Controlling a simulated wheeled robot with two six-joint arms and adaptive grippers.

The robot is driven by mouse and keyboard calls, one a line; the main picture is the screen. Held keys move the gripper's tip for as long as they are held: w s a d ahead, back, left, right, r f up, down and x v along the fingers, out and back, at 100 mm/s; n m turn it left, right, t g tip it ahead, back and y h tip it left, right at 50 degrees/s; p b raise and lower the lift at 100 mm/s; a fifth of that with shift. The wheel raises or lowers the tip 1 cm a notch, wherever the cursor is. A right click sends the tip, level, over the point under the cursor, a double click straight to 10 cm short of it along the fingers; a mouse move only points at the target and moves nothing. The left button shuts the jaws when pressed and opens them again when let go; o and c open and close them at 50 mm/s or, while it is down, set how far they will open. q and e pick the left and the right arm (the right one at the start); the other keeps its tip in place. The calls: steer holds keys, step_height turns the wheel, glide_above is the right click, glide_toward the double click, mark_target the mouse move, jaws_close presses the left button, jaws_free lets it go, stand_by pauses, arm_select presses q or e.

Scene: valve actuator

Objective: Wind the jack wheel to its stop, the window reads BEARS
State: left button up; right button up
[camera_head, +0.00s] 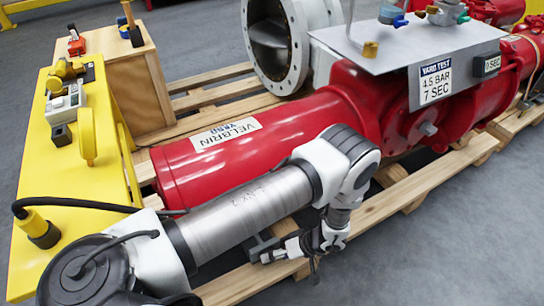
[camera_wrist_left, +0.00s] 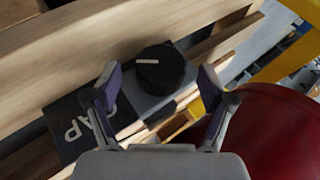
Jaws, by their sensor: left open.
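The jack wheel is a round black knob (camera_wrist_left: 160,68) with a white line, on a dark grey block in the left wrist view. A dark plate (camera_wrist_left: 70,128) beside it shows the letters "AP", partly hidden by a finger; any letter before them is unclear. My left gripper (camera_wrist_left: 158,80) is open, its fingers on either side of the knob in the picture, with no clear contact. In the head view my left gripper (camera_head: 287,250) is low at the pallet, beside the dark jack block (camera_head: 262,243); the wheel cannot be made out there. My right gripper is out of view.
The red actuator cylinder (camera_head: 215,160) lies on the wooden pallet (camera_head: 430,185) behind my left arm. A grey panel (camera_head: 385,48) with a "YARD TEST" sign tops it. A yellow stand (camera_head: 60,165) is at left. Grey floor (camera_head: 460,245) is clear at lower right.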

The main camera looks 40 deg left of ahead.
arm_select(q)
steer(key=v, duration=0.9)
steer(key=shift+d+r, duration=0.2)
steer(key=shift+w, duration=0.1)
